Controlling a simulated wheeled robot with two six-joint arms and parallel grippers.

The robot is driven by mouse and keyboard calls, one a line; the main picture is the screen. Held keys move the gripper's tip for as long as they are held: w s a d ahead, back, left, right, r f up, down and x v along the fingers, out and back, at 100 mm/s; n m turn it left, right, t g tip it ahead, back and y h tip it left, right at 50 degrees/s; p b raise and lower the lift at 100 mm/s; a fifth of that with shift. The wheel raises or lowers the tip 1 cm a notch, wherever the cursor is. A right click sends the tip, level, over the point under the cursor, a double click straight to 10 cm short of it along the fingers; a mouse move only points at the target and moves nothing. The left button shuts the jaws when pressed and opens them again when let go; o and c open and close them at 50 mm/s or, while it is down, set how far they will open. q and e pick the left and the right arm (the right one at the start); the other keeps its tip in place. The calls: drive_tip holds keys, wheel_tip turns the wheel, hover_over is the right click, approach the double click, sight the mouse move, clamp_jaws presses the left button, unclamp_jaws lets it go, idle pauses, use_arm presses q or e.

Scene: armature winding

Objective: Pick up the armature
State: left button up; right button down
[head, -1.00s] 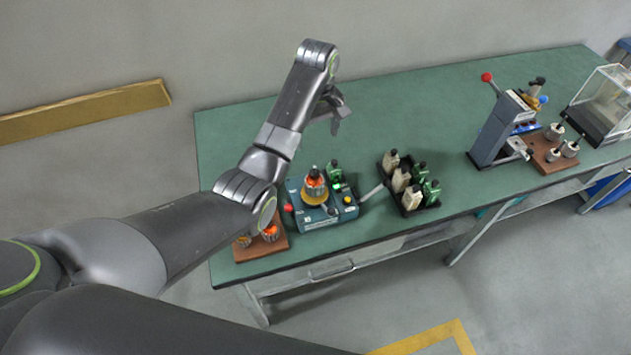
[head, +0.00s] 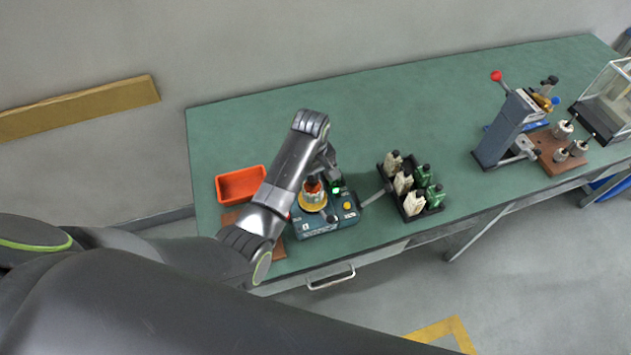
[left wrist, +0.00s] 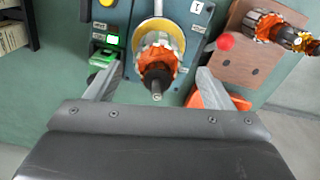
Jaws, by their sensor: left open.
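An armature (left wrist: 158,58) with orange windings and a steel shaft stands on a yellow ring on the blue-grey tester (head: 322,222). It also shows in the head view (head: 312,190), partly hidden by my arm. My left gripper (left wrist: 156,80) is open, its two fingers on either side of the armature and apart from it in the left wrist view. In the head view the left gripper (head: 328,168) is above the tester. My right gripper is not in view.
A brown board (left wrist: 250,50) with more armatures lies beside the tester. An orange bin (head: 240,184) is behind it. A black tray (head: 412,190) of green and cream parts stands to the right. A press (head: 505,130) and a clear case (head: 608,100) are farther right. The table's back middle is clear.

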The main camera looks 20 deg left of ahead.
use_arm(q)
drive_tip(key=shift+w+f, duration=0.35)
drive_tip(key=shift+f, duration=0.45)
drive_tip(key=shift+d, duration=0.1)
drive_tip(key=shift+s+d+r, duration=0.1)
drive_tip(key=shift+s+r, duration=0.2)
drive_tip(key=shift+s, duration=0.05)
drive_tip(key=shift+c, duration=0.9)
drive_tip(key=c, duration=1.3)
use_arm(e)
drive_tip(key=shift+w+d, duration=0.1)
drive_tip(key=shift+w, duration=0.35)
use_arm(q)
drive_tip(key=shift+o, duration=0.2)
